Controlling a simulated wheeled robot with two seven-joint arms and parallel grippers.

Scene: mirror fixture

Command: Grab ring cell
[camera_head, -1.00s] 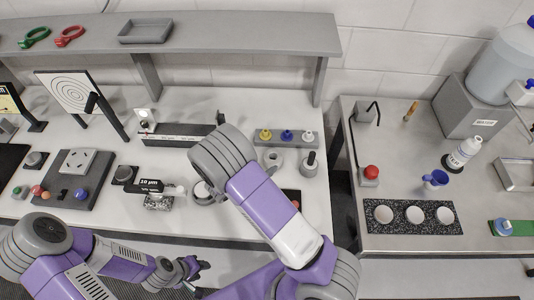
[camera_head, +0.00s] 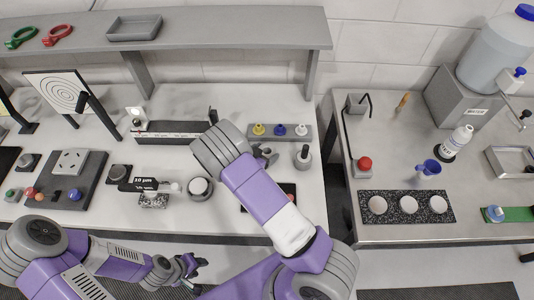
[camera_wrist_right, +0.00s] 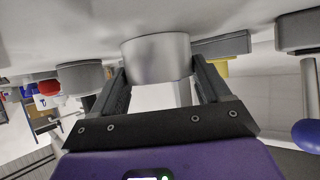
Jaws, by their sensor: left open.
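A silvery round cylinder (camera_wrist_right: 157,58), which looks like the ring cell, stands between the two fingers of my right gripper (camera_wrist_right: 158,72) in the right wrist view. The fingers are spread, one on each side of it; a thin gap seems to show at each side.
A grey strip with yellow, blue and white knobs (camera_head: 281,130) is close behind the right gripper.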

